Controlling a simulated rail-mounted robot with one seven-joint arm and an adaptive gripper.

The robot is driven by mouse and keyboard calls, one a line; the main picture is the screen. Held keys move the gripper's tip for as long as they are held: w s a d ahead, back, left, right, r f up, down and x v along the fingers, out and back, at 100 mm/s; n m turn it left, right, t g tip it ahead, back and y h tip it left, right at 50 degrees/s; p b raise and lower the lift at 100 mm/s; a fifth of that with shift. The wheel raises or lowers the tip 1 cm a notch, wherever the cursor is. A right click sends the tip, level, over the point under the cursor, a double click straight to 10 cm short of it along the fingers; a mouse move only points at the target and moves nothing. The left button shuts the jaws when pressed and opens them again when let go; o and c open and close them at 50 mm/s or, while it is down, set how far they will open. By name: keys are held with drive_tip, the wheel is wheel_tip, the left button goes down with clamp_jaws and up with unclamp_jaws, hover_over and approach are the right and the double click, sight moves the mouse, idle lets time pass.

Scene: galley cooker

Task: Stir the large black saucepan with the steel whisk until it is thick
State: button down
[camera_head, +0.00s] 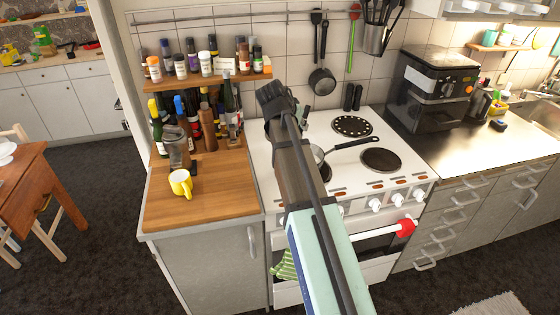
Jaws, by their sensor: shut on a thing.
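A pan (318,153) with a long black handle (358,143) sits on the white cooker (400,160). My arm covers its left part, so its size and contents cannot be told. The handle points right, between two dark hotplates. The dark end of my arm, with my gripper (273,98), is above the cooker's back left. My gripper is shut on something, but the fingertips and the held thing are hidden. I cannot make out the steel whisk or clearly identify the large black saucepan.
A spice shelf (205,80) is above. A hanging pan (321,80) and utensils are behind. A black coffee machine (437,88) stands right.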

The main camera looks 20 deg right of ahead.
drive_tip(key=w+d+r+m+g+h, duration=0.2)
drive_tip(key=d+r+m+h, duration=0.4)
drive_tip(key=r, duration=0.3)
drive_tip(key=shift+w+r+g+h, duration=0.35)
drive_tip(key=shift+g+h, duration=0.05)
drive_tip(key=shift+g, duration=0.4)
wheel_tip(320, 180, down, 12)
drive_tip(key=b, duration=0.6)
drive_tip(key=shift+b, duration=0.35)
drive_tip(key=shift+f, duration=0.1)
drive_tip(key=shift+s+a, duration=0.1)
